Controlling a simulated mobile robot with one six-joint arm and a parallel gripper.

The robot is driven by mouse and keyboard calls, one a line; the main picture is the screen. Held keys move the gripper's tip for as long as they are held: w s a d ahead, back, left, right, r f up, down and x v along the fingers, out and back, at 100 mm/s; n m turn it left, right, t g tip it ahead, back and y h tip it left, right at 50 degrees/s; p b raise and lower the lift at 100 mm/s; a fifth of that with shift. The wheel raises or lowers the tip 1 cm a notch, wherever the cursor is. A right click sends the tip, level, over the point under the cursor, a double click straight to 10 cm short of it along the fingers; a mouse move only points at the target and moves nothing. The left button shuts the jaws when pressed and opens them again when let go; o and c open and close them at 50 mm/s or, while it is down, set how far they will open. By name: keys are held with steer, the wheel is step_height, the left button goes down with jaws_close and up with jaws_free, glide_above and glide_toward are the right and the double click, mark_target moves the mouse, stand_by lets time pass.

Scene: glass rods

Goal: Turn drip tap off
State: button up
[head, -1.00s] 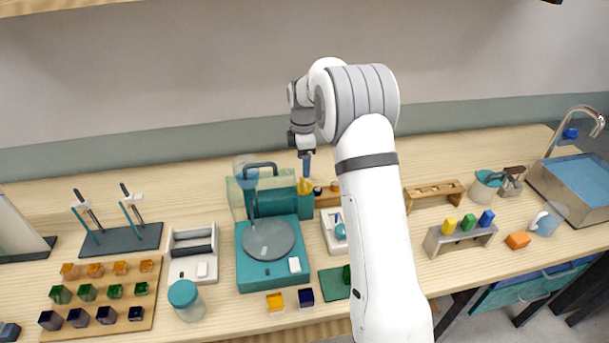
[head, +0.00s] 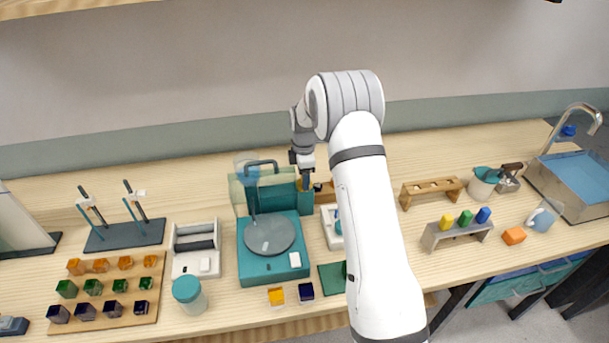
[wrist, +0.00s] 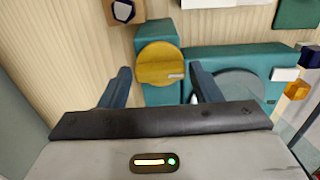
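A round yellow knob (wrist: 160,63) with a small pale mark sits on a teal block (wrist: 158,32) in the wrist view; it looks like the drip tap. In the head view my gripper mostly covers the knob, beside the teal machine (head: 270,268). My gripper (wrist: 160,82) is open, its two dark blue fingers apart, with the knob showing between and beyond them. I cannot tell whether a finger touches it. In the head view my gripper (head: 306,184) points down at the knob.
The teal machine carries a grey round plate (head: 269,236) and a clear funnel (head: 246,168). A wooden rack (head: 432,191) stands to the right, and a sink (head: 572,185) with a blue-handled faucet at the far right.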

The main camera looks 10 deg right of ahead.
steer(key=c, duration=0.7)
steer(key=m+b, duration=0.2)
steer(key=b, duration=0.1)
steer(key=shift+f+m, duration=0.15)
steer(key=shift+m, duration=0.25)
steer(key=m+b, duration=0.3)
steer(key=m, duration=0.1)
steer(key=m+b, duration=0.2)
steer(key=m, duration=0.3)
steer(key=shift+m, duration=0.4)
steer(key=m+b, duration=0.1)
steer(key=m, duration=0.4)
steer(key=shift+r+b, duration=0.2)
steer(key=shift+b, duration=0.2)
steer(key=shift+m, duration=0.3)
